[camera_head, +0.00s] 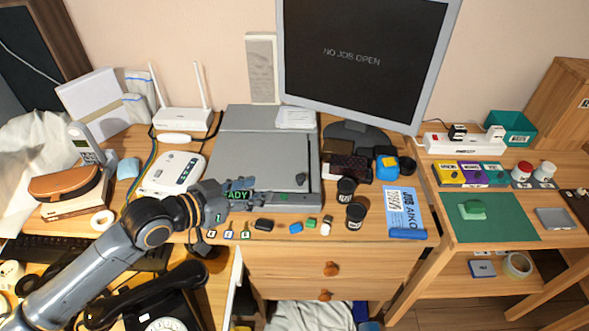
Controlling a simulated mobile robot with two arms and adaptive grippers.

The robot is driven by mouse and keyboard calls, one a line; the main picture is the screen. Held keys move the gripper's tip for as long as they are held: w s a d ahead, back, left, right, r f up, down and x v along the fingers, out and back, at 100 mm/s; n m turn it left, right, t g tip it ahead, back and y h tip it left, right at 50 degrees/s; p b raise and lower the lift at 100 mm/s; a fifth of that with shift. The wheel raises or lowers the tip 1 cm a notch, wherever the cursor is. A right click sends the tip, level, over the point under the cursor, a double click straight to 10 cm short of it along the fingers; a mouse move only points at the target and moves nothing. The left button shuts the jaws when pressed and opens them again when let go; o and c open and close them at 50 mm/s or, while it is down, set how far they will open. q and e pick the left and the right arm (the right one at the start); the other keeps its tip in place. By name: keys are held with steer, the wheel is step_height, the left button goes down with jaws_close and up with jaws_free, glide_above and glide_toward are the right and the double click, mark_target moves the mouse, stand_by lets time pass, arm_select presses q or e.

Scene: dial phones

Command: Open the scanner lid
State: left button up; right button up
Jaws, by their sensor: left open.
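The grey scanner (265,147) lies on the wooden desk, left of the monitor's foot. Its flat lid looks closed, and a small display reading "ADY" shows at its front left. My left gripper (248,193) is at the scanner's front left edge, open, with its fingers close to the display. I cannot tell whether the fingers touch the scanner. Part of the scanner's front left corner is hidden behind the gripper. My right gripper does not show.
A monitor (365,50) reading "NO JOB OPEN" stands behind. Black jars (355,215) and small coloured blocks lie at the scanner's front right. A white router (183,119) and a white device (172,173) stand to its left. A white card (296,117) lies on the scanner's back right.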

mark_target(299, 178)
arm_select(q)
steer(key=x, duration=1.1)
steer(key=shift+d, duration=0.45)
steer(key=shift+w+d+f, duration=0.2)
steer(key=shift+w+d, duration=0.15)
steer(key=shift+w, duration=0.1)
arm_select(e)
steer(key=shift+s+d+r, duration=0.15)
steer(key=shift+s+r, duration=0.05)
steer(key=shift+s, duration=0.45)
arm_select(q)
jaws_close()
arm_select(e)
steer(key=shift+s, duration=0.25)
